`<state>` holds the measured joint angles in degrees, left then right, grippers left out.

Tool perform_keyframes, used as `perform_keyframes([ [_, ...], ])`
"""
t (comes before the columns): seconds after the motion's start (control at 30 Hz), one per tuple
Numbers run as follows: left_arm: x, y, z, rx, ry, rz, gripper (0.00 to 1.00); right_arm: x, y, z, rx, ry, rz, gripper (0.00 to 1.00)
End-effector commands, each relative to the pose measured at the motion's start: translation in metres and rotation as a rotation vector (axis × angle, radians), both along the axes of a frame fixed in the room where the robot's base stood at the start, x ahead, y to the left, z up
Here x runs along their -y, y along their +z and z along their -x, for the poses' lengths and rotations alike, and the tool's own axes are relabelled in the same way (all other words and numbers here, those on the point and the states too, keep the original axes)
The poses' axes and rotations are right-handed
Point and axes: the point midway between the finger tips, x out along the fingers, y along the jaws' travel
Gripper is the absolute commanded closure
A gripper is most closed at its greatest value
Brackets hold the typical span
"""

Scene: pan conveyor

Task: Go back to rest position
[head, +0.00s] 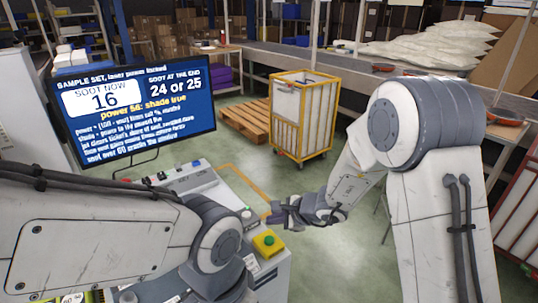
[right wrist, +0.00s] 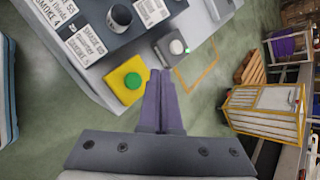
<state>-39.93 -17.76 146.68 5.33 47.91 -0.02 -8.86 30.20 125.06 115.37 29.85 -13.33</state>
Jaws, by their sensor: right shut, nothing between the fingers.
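My right gripper (head: 274,213) is shut and empty, its purple-grey fingers together, in the air near the right end of a control console (head: 205,178). In the right wrist view the shut fingers (right wrist: 160,78) point at the console's corner, beside a yellow box (right wrist: 122,94) with a green button (right wrist: 131,81). The same yellow box (head: 262,251) and green button (head: 269,240) show below the right gripper in the head view. My left arm crosses the lower left of the head view; its gripper is out of view.
A screen (head: 130,105) with "SOOT NOW 16" stands behind the console at the left. A yellow-framed cart (head: 302,112) and a wooden pallet (head: 245,122) stand on the floor beyond. A dark knob (right wrist: 121,16) and a grey button (right wrist: 175,46) sit on the console. Open floor lies right of the console.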

Motion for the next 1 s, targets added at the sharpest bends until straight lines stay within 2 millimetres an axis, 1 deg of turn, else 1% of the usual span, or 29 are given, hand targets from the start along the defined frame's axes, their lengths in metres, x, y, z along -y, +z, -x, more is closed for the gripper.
perform_keyframes([
  [0.07, 0.0, 0.0, 0.0, 0.0, 0.0, 0.0, 0.27, 0.002, 0.002, 0.006, 0.004, 0.032, 0.02, 1.0],
  [0.13, 0.0, 0.0, 0.0, 0.0, 0.0, 0.0, 0.27, 0.005, 0.004, 0.017, 0.01, 0.094, 0.057, 1.0],
  [0.27, 0.0, 0.0, 0.0, 0.0, 0.0, 0.0, 0.27, 0.019, 0.008, 0.05, 0.029, 0.285, 0.183, 1.0],
  [0.4, 0.0, 0.0, 0.0, 0.0, 0.0, 0.0, 0.27, 0.046, 0.009, 0.091, 0.057, 0.524, 0.358, 1.0],
  [0.47, 0.0, 0.0, 0.0, 0.0, 0.0, 0.0, 0.27, 0.06, 0.01, 0.107, 0.072, 0.625, 0.438, 1.0],
  [0.6, 0.0, 0.0, 0.0, 0.0, 0.0, 0.0, 0.27, 0.095, 0.013, 0.137, 0.105, 0.846, 0.62, 1.0],
  [0.7, 0.0, 0.0, 0.0, 0.0, 0.0, 0.0, 0.27, 0.115, 0.015, 0.15, 0.128, 0.971, 0.728, 1.0],
  [0.8, 0.0, 0.0, 0.0, 0.0, 0.0, 0.0, 0.27, 0.132, 0.017, 0.16, 0.145, 1.068, 0.813, 1.0],
  [1.0, 0.0, 0.0, 0.0, 0.0, 0.0, 0.0, 0.27, 0.158, 0.023, 0.172, 0.175, 1.222, 0.95, 1.0],
])
